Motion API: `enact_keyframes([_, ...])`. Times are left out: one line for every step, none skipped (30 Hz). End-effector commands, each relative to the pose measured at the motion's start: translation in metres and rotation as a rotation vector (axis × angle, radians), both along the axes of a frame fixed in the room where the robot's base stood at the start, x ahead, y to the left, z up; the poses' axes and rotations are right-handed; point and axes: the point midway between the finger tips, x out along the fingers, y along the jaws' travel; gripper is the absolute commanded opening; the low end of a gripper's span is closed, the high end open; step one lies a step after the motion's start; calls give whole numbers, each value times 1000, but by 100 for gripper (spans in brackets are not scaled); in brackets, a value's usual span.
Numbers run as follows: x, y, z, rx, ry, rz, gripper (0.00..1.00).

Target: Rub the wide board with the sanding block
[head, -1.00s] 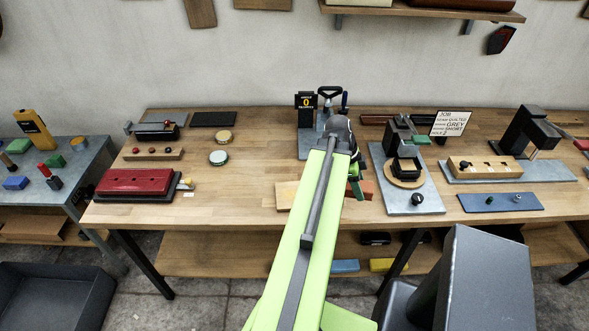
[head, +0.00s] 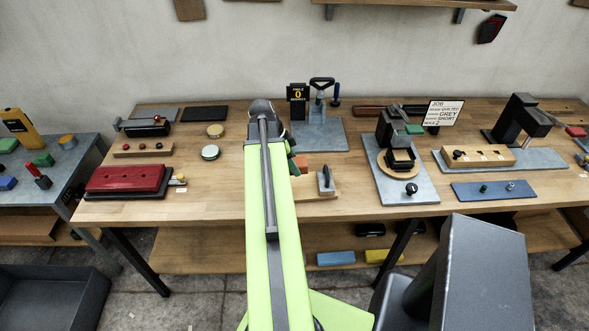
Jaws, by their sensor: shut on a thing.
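The wide board (head: 322,190) is pale wood and lies at the front middle of the bench. My green arm hides its left part. A grey upright handle-like piece (head: 326,179) stands at its right part. My gripper (head: 293,158) is largely hidden behind my arm; only a little dark green shows. It is shut on the orange-red sanding block (head: 303,163), which shows just right of the arm, at the far side of the board. I cannot tell whether the block touches the board.
A grey plate with a clamp (head: 320,136) and a black "0" sign (head: 297,97) stands behind. A grey plate with a round wooden fixture (head: 401,184) is to the right. A red case (head: 124,181) and two round tins (head: 210,152) are to the left.

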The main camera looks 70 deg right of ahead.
Motion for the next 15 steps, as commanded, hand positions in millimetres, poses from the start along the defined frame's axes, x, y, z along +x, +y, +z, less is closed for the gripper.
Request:
enact_keyframes([0,0,-8,0,0,1,17])
enact_keyframes([0,0,-9,0,0,1,17])
enact_keyframes([0,0,-8,0,0,1,17])
enact_keyframes([0,0,-8,0,0,1,17])
enact_keyframes([0,0,-8,0,0,1,17])
enact_keyframes([0,0,-7,0,0,1,17])
enact_keyframes([0,0,-7,0,0,1,17])
enact_keyframes([0,0,-8,0,0,0,17])
enact_keyframes([0,0,-9,0,0,0,17])
enact_keyframes([0,0,-10,0,0,0,17])
enact_keyframes([0,0,-12,0,0,0,17])
enact_keyframes([0,0,-14,0,0,-1,17])
enact_keyframes([-1,0,-17,0,0,-1,17])
enact_keyframes([-1,0,-19,0,0,-1,17])
enact_keyframes([-1,0,-23,0,0,-1,17])
